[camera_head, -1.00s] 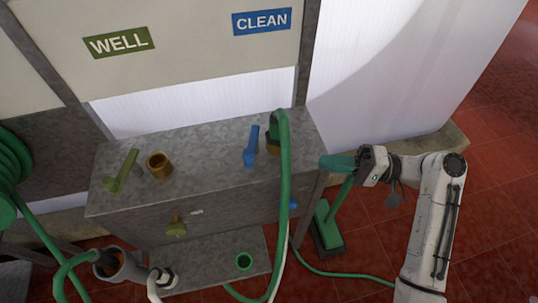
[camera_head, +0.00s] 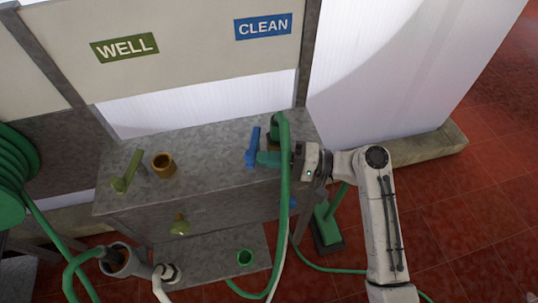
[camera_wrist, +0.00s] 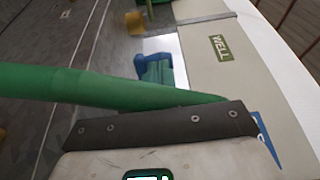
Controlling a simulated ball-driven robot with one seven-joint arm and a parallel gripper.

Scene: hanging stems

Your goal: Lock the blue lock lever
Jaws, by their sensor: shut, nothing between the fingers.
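The blue lock lever (camera_head: 253,145) is on top of the grey metal bench, below the CLEAN sign, with its handle pointing up towards the back panel. My gripper (camera_head: 263,158) has teal fingers that are shut and empty. Its tips are just right of the lever's lower part; I cannot tell if they touch. The green hose (camera_head: 284,190) hangs in front of my gripper and hides part of it. In the wrist view the hose (camera_wrist: 90,88) crosses the picture, and a blue shape that appears to be the lever (camera_wrist: 152,66) shows beyond it.
A green lever (camera_head: 127,171) and a brass fitting (camera_head: 163,165) are on the bench's left part. The CLEAN sign (camera_head: 263,25) and WELL sign (camera_head: 124,47) are on the panel behind. Red floor is open at the right.

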